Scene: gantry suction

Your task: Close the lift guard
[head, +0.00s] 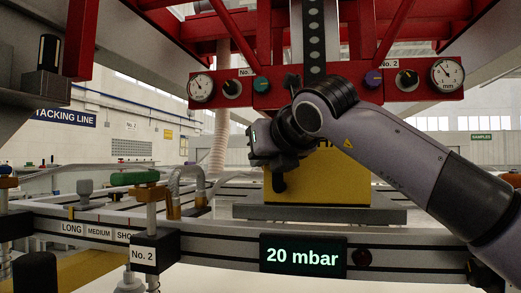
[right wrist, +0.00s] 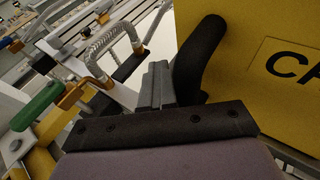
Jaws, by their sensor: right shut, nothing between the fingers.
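No part is clearly marked as the lift guard, so I cannot tell which one it is. A red control bar (head: 330,92) crosses the upper head view, with gauges, knobs and coloured buttons. A small dark part (head: 291,81) on it sits just above my right wrist, partly hidden. My right gripper (head: 277,178) is below the bar, in front of a yellow block (head: 345,178). It is shut and holds nothing. The yellow block (right wrist: 265,75) fills the right of the right wrist view, close beside the fingers. My left gripper is not in view.
A green-topped post (head: 134,178) and a curved metal pipe (head: 187,182) stand to the left. A slotted dark column (head: 314,40) hangs above.

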